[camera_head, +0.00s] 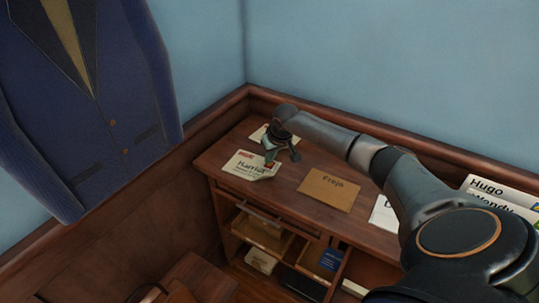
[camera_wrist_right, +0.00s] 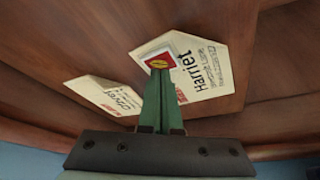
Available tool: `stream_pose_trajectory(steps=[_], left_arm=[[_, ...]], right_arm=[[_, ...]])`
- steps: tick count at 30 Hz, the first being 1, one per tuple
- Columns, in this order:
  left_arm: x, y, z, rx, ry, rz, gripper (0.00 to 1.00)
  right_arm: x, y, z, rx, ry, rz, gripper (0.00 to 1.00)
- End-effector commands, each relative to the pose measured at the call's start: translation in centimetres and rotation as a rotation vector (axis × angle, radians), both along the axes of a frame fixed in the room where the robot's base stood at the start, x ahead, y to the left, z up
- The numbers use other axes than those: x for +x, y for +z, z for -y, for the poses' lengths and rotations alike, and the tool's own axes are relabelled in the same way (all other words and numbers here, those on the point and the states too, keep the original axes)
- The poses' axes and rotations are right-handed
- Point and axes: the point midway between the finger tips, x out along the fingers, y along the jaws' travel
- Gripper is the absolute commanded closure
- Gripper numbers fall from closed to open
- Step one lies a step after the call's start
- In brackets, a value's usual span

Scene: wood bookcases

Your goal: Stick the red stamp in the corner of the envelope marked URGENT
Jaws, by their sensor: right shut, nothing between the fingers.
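The Harriet envelope (camera_head: 245,167) lies near the left end of the desk, with a red printed mark at its upper left, too small to read surely. It also shows in the right wrist view (camera_wrist_right: 212,75). A red stamp with a yellow emblem and white border (camera_wrist_right: 161,62) lies at the envelope's upper right corner as the head view has it. My right gripper (camera_head: 270,156) is shut and empty, its green fingertips (camera_wrist_right: 160,72) right at the stamp. I cannot tell whether they touch it. My left gripper is not in view.
Another white envelope (camera_wrist_right: 105,94) with a red mark lies behind my right gripper. A brown Freja envelope (camera_head: 328,190) lies right of it. Envelopes named Hugo (camera_head: 487,187) and Wendy stand at the far right. Open compartments are below the desk top (camera_head: 290,196); a blue jacket hangs left.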

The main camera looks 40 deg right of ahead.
Motion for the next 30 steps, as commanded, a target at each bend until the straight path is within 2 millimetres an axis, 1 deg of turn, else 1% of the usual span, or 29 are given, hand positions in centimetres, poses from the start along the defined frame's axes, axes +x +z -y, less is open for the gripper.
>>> stream_pose_trajectory(steps=[10,30], left_arm=[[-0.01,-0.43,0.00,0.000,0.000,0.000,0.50],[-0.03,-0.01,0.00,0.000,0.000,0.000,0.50]], right_arm=[[0.00,-0.97,0.00,0.000,0.000,0.000,1.00],[-0.10,-1.11,-0.06,0.000,0.001,-0.005,1.00]])
